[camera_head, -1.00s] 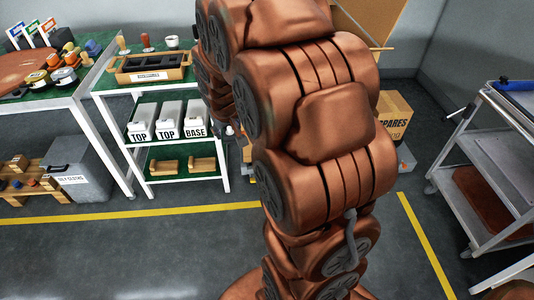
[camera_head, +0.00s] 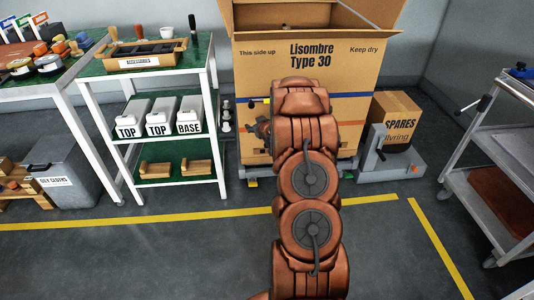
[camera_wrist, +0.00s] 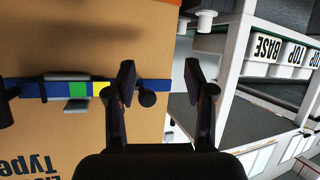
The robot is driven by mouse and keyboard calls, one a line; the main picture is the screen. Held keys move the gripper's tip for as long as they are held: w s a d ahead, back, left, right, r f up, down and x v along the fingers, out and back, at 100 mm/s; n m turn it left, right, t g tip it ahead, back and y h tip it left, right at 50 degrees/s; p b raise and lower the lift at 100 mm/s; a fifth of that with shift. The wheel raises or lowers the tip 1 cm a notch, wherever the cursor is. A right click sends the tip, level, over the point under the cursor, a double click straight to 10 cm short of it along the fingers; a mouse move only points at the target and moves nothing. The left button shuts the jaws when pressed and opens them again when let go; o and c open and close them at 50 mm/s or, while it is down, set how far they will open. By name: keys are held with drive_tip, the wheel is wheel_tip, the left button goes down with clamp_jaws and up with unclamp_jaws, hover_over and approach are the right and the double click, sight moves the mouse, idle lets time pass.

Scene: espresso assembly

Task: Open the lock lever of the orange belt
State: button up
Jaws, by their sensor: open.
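A blue belt (camera_wrist: 145,86) crosses the cardboard box in the wrist view, with a grey buckle or lever piece (camera_wrist: 68,76) and green and yellow patches. A short piece of this belt (camera_head: 249,101) also shows in the head view, left of my arm. My gripper (camera_wrist: 160,83) is open and empty in front of the box's edge. Its left finger overlaps the belt near the yellow patch; contact cannot be told. The grey piece lies left of both fingers.
The large open-topped box (camera_head: 365,75) stands against the back wall. A green-topped shelf unit (camera_head: 160,135) is close on its left. A SPARES box (camera_head: 395,112) stands on its right, and a metal trolley (camera_head: 500,160) further right. The floor in front is clear.

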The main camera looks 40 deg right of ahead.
drive_tip(key=s+d+f+t+b, duration=0.2)
drive_tip(key=d+f+t+b, duration=0.15)
drive_tip(key=f, duration=0.55)
drive_tip(key=s+d+f+t+b, duration=0.25)
drive_tip(key=f+b, duration=0.25)
drive_tip(key=f, duration=0.3)
drive_tip(key=shift+m+g, duration=0.4)
drive_tip(key=shift+d+f+b+x, duration=0.15)
drive_tip(key=shift+b+x, duration=0.15)
drive_tip(key=shift+x, duration=0.95)
drive_tip(key=shift+d+b+x, duration=0.15)
drive_tip(key=shift+b+x, duration=0.2)
drive_tip(key=shift+x, duration=0.95)
drive_tip(key=shift+d+f+b+x, duration=0.1)
drive_tip(key=shift+b+x, duration=0.2)
drive_tip(key=shift+x, duration=0.95)
drive_tip(key=shift+s, duration=0.1)
clamp_jaws()
